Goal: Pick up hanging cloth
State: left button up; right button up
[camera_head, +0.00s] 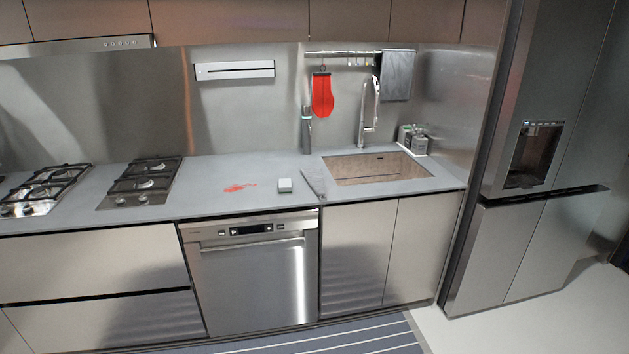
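A grey cloth (398,75) hangs from the right end of a wall rail (342,53) above the sink. Its lower edge hangs free above the counter, against the steel backsplash. A red oven mitt (322,95) hangs from the same rail, left of the cloth. Neither my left gripper nor my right gripper shows in the head view.
Below the rail are the sink (375,168), a tall faucet (370,110) and small containers (413,139). A red stain (240,187) and a small white box (285,185) are on the counter. A striped runner (330,340) lies on the floor; a fridge (545,150) stands right.

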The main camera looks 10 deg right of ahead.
aim_at(313, 176)
jog(key=i, duration=0.65)
jog(key=i+j+z, duration=0.15)
jog(key=i, duration=0.5)
jog(key=i+j, duration=0.1)
jog(key=i, duration=0.55)
jog(key=i+j+z, duration=0.1)
jog(key=i, duration=0.55)
